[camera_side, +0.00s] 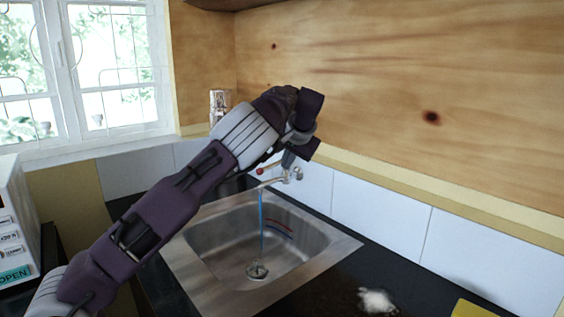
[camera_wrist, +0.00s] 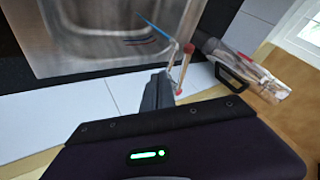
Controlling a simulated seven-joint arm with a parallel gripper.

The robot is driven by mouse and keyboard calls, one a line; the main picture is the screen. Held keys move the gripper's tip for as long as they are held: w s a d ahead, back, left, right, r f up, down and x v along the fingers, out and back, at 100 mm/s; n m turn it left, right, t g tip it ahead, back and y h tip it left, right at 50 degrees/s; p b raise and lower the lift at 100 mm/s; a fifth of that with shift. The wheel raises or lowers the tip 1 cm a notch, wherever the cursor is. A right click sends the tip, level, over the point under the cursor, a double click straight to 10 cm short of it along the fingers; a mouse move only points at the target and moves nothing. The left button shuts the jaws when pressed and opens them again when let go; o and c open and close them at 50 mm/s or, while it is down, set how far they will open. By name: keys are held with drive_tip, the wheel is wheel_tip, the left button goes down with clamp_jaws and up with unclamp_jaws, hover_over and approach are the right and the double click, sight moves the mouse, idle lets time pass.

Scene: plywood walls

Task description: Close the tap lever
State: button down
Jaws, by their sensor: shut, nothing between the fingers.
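The tap (camera_side: 281,180) sticks out from the tiled wall over the sink, with a thin blue stream of water (camera_side: 261,215) falling from it into the basin. The tap lever has a red end (camera_side: 260,171) in the side view. In the wrist view the lever (camera_wrist: 184,68) is a thin rod with a red tip, beside the tap's spout (camera_wrist: 172,62). My gripper (camera_side: 288,160) is shut and empty, pointing down just above the tap body. In the wrist view its fingers (camera_wrist: 157,92) are close beside the tap base; I cannot tell whether they touch it.
The steel sink (camera_side: 338,248) is set in a black counter. White tiles (camera_side: 380,222) and a plywood wall stand behind it. A jar-like item (camera_side: 220,104) stands in the corner by the window. A white patch (camera_side: 376,300) and a yellow item (camera_side: 470,309) lie at the right.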

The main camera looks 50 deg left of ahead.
sight(262, 169)
drive_tip(key=a+f, duration=0.4)
drive_tip(key=a, duration=0.4)
drive_tip(key=shift+w+f, duration=0.25)
drive_tip(key=shift+f, duration=0.1)
drive_tip(key=shift+a, duration=0.1)
drive_tip(key=a+m, duration=0.1)
drive_tip(key=s+a+m+t, duration=0.1)
drive_tip(key=shift+s+a+r+h, duration=0.1)
drive_tip(key=shift+s+a+h, duration=0.05)
drive_tip(key=shift+a+h, duration=0.25)
drive_tip(key=shift+s+a, duration=0.15)
drive_tip(key=shift+a, duration=0.4)
